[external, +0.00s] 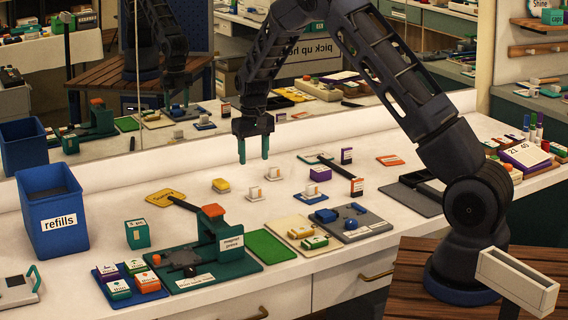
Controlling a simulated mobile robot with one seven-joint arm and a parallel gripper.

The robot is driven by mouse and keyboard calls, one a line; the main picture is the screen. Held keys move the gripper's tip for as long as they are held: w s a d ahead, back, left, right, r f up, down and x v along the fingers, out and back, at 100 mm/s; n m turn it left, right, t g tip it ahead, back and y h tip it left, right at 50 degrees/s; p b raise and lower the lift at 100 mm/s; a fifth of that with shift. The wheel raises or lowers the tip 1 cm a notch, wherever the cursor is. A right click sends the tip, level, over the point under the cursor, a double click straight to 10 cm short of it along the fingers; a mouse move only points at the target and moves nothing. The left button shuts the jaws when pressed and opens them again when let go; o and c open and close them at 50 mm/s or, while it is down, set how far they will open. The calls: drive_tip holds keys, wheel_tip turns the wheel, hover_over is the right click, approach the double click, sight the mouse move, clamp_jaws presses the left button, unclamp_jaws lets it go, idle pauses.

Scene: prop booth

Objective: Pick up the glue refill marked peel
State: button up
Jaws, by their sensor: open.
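My gripper (254,158) hangs over the middle of the white counter, its two teal fingers pointing down and apart, with nothing between them. I cannot read the word "peel" on any item, so I cannot tell which is that refill. A blue tray (157,295) at the front left holds several coloured blocks, some seemingly marked "thin". A blue bin (52,210) marked "refills" stands at the left.
A green magnet press (232,242) with an orange-topped post stands at the front centre. A teal box (138,234) is left of it. A beige tray (300,239) and a grey tray (362,227) hold parts. A mirror behind the counter repeats the scene.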

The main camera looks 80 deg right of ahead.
sight(255, 187)
wheel_tip(255, 187, down, 11)
drive_tip(key=shift+s+r, duration=0.1)
drive_tip(key=c, duration=0.8)
drive_tip(key=shift+r, duration=0.1)
